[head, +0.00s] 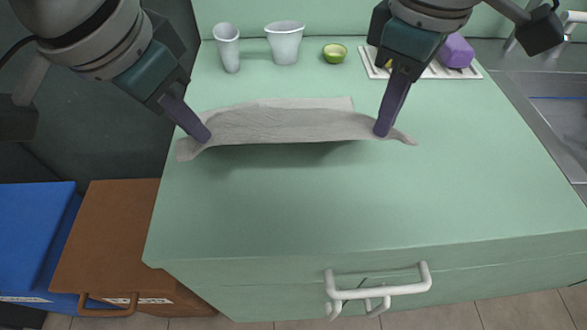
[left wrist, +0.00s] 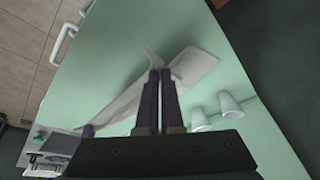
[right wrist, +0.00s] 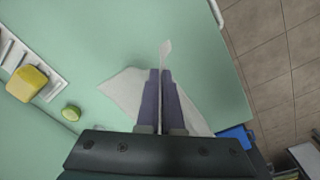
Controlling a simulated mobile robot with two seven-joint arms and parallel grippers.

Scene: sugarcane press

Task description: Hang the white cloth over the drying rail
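The white cloth (head: 285,124) is stretched sideways above the green counter, its near edge lifted with a shadow below. My left gripper (head: 204,138) is shut on its left end. My right gripper (head: 381,130) is shut on its right end. The cloth also shows pinched in the left wrist view (left wrist: 195,66) and the right wrist view (right wrist: 118,92), with a small tip sticking out past the fingers. The white drying rail (head: 395,291) is on the counter's front face, lower right of the cloth, with nothing on it. Whether the cloth's far edge touches the counter is unclear.
A brown bin (head: 105,235) stands front left. The counter's front half is clear.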

